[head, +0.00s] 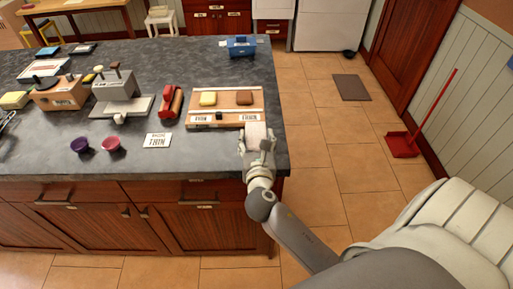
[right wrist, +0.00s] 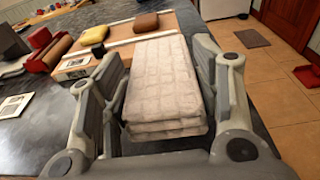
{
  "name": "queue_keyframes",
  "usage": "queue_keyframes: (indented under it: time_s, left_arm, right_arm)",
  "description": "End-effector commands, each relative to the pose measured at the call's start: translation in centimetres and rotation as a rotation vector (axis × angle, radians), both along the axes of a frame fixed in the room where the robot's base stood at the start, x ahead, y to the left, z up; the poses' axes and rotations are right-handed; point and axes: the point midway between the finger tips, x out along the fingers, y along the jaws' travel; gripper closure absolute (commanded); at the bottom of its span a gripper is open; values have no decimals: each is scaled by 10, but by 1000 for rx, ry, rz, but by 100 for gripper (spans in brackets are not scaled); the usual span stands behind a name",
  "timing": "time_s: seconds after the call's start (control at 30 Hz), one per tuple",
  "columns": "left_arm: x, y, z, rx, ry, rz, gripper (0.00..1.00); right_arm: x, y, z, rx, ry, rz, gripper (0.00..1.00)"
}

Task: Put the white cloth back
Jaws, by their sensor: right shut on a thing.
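The white cloth (right wrist: 162,80) is a folded, quilted stack that lies between the fingers of my right gripper (right wrist: 158,88) in the right wrist view. In the head view the cloth (head: 257,131) shows at the right end of the counter, just in front of a wooden board (head: 227,111). My right gripper (head: 258,145) is shut on the cloth there. I cannot tell whether the cloth touches the counter. My left gripper is not in view.
The board carries a yellow pad (head: 208,98), a brown pad (head: 244,97) and labels. Left of it on the dark counter (head: 205,160) are a red roll (head: 171,102), a label card (head: 157,140) and two small bowls (head: 110,143). A blue container (head: 240,46) stands behind.

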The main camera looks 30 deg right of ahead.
Motion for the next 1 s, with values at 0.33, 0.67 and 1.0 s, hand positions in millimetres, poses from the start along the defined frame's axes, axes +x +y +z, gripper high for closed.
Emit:
queue_keyframes:
  time_s: [0.33,0.67,1.0]
  left_arm:
    - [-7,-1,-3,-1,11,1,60]
    - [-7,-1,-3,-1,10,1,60]
    - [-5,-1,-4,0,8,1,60]
  right_arm:
    - [6,-4,-36,-1,3,-1,60]
    - [6,-3,-40,0,1,-1,60]
    - [6,-3,-42,0,1,-1,21]
